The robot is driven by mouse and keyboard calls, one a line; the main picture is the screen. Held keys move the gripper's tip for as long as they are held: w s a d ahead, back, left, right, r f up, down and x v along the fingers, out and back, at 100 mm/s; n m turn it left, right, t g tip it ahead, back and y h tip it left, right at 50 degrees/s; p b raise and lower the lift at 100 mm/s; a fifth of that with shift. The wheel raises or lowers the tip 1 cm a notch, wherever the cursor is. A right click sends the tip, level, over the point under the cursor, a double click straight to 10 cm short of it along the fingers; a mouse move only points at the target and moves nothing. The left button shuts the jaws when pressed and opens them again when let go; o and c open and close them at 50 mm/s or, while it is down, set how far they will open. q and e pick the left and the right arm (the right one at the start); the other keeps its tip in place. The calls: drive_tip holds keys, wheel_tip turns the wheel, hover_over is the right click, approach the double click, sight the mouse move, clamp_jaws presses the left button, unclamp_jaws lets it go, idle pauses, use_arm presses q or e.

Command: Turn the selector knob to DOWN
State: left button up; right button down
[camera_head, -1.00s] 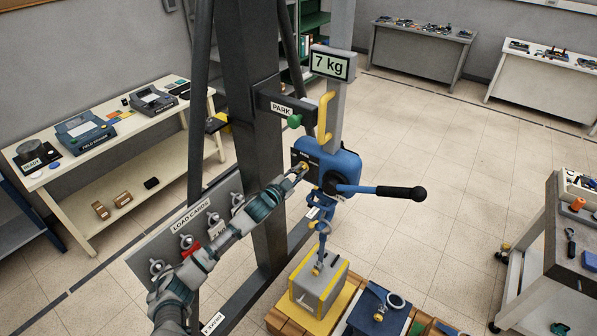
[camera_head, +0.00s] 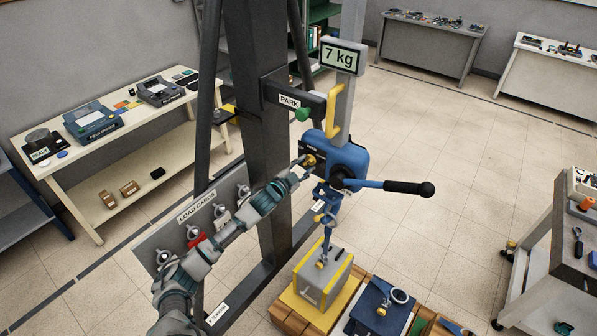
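The selector knob (camera_head: 309,160) is a small brass-coloured knob on the dark front plate of the blue hoist body (camera_head: 347,163). Small lettering on the plate is too small to read, so I cannot tell the knob's setting. My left arm reaches up from the bottom left. Its gripper (camera_head: 304,169) is at the knob, with the fingertips beside or touching it. The fingers are too small to show whether they are shut on it. My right gripper is not in view.
A black-handled lever (camera_head: 408,188) sticks out to the right of the hoist. A grey block with yellow edges (camera_head: 322,280) is below the hook. A display reading 7 kg (camera_head: 343,57) is above. The load cards board (camera_head: 175,232) lies behind my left arm.

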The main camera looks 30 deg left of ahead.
use_arm(q)
drive_tip(key=s+a, duration=0.1)
drive_tip(key=s, duration=1)
drive_tip(key=shift+s+f, duration=0.15)
drive_tip(key=shift+s, duration=0.15)
